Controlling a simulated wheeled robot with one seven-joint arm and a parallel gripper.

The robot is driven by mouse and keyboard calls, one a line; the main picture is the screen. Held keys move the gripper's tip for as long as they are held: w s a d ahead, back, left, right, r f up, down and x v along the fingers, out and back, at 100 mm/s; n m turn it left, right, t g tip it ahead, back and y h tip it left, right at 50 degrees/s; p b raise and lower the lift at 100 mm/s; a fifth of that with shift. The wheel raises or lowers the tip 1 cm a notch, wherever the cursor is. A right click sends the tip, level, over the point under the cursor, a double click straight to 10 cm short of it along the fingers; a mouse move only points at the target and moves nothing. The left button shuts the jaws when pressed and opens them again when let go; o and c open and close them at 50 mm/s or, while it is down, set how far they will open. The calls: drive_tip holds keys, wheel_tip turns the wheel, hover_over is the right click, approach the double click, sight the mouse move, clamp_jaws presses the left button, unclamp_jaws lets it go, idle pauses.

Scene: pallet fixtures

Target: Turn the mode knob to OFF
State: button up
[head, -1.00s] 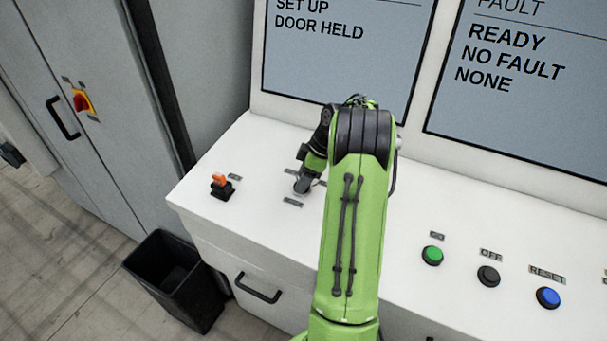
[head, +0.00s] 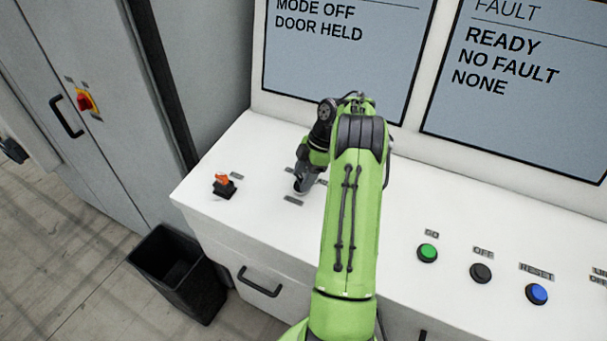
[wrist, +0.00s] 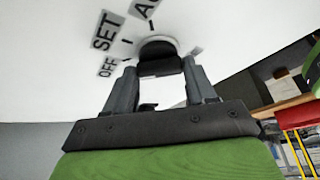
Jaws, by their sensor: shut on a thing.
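The mode knob (wrist: 158,62) is a dark knob on the white panel, between my gripper's fingertips in the wrist view. Labels around it read OFF (wrist: 107,68), SET (wrist: 107,32) and one starting with A, cut off by the frame edge. My gripper (wrist: 162,76) is shut on the knob. In the head view my gripper (head: 301,186) reaches down to the desk top, and my arm and fingers hide the knob. The left screen (head: 340,60) reads MODE OFF and DOOR HELD. The knob's pointer cannot be made out.
An orange-topped switch (head: 222,183) stands left of my gripper. Green (head: 428,252), black (head: 481,272) and blue (head: 537,293) buttons sit to the right on the white desk (head: 400,210). A black bin (head: 178,275) stands on the floor. A grey cabinet (head: 80,60) is at left.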

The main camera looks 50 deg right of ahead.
drive_tip(key=o, duration=1)
drive_tip(key=shift+o, duration=0.2)
drive_tip(key=p+v, duration=0.2)
drive_tip(key=v, duration=1.3)
drive_tip(key=shift+r+p, duration=0.3)
drive_tip(key=shift+r, duration=0.1)
